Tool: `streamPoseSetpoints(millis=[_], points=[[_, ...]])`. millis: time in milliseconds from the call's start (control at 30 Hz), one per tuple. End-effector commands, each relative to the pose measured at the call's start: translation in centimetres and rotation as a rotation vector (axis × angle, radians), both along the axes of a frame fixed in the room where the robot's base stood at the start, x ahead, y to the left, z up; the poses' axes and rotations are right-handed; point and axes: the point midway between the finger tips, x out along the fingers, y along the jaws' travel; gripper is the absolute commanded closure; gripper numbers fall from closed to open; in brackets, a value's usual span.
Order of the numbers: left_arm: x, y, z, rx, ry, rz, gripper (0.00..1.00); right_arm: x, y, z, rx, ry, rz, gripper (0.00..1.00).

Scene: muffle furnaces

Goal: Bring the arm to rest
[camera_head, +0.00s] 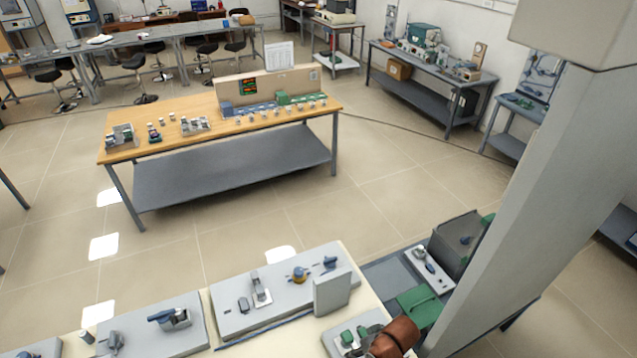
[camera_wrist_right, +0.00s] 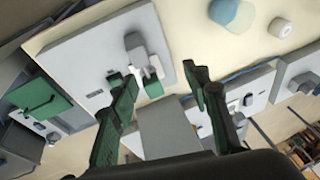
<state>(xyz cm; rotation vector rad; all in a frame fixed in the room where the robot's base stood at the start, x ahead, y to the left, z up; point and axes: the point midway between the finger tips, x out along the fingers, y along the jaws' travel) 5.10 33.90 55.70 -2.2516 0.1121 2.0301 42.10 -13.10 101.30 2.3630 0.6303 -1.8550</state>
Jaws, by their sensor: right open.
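My right gripper (camera_wrist_right: 160,74) shows in the right wrist view with its two dark green fingers spread apart. Nothing is held between the fingers. Behind them are a cream bench top (camera_wrist_right: 215,52) and a grey panel (camera_wrist_right: 75,65) with a white and green switch part. I cannot tell from this view whether the fingers touch anything. My left gripper is in neither view.
In the head view, a cream bench (camera_head: 208,308) at the bottom carries grey device panels (camera_head: 285,290). A brown rounded object (camera_head: 394,340) is at its front right. A wooden-topped table (camera_head: 185,145) stands farther back, with open tiled floor (camera_head: 240,215) between them.

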Motion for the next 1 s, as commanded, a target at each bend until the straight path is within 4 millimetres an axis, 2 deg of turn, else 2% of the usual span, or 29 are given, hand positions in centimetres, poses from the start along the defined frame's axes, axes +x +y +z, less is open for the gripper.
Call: streamPoseSetpoints(millis=[33, 200, 300, 500, 800, 1000], points=[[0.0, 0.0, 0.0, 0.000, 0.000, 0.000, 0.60, -1.5, -1.7, -0.2, 0.009, -0.014, -0.042, 0.56], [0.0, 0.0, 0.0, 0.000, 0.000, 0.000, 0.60, -5.8, -8.5, 0.0, -0.033, -0.072, -0.168, 0.56], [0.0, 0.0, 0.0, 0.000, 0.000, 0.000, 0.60, -8.0, -11.8, 0.2, -0.074, -0.089, -0.222, 0.56], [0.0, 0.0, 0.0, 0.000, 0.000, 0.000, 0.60, -12.0, -17.0, 0.9, -0.156, -0.104, -0.301, 0.56], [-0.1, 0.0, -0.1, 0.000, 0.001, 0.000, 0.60, -17.4, -22.7, 2.0, -0.272, -0.102, -0.379, 0.56], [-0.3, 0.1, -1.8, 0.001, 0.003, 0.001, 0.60, -15.8, -22.3, -4.3, -0.263, -0.085, -0.364, 0.56]])
